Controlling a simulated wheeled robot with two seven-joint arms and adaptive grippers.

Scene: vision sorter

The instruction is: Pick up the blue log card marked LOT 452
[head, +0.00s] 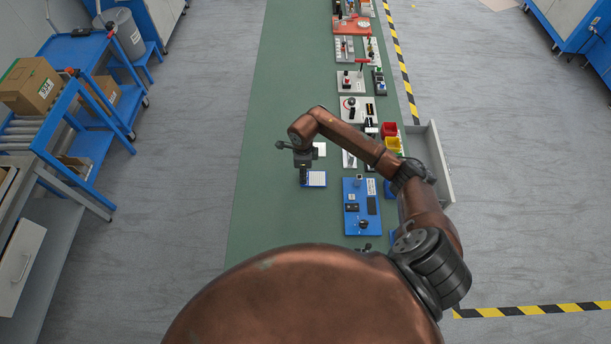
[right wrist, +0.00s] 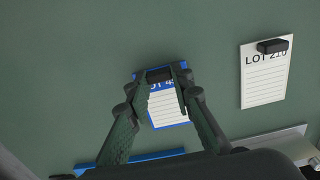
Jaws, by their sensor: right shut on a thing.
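The blue-bordered log card (right wrist: 172,114) has white ruled paper and a blue header reading "OT 4"; the rest of the number is hidden by my fingers. In the head view the card (head: 317,179) is on or just above the green bench top. My right gripper (right wrist: 160,77) is shut on the black block at the card's top edge, a finger on each side. In the head view this gripper (head: 304,178) points down at the card's left side. I cannot tell whether the card is clear of the bench. My left gripper is not in view.
A white card marked LOT 210 (right wrist: 264,88), with a black block at its top, lies to the right in the wrist view. A blue panel (head: 361,225) and several devices line the bench's right side. The green bench top (head: 262,130) is clear to the left.

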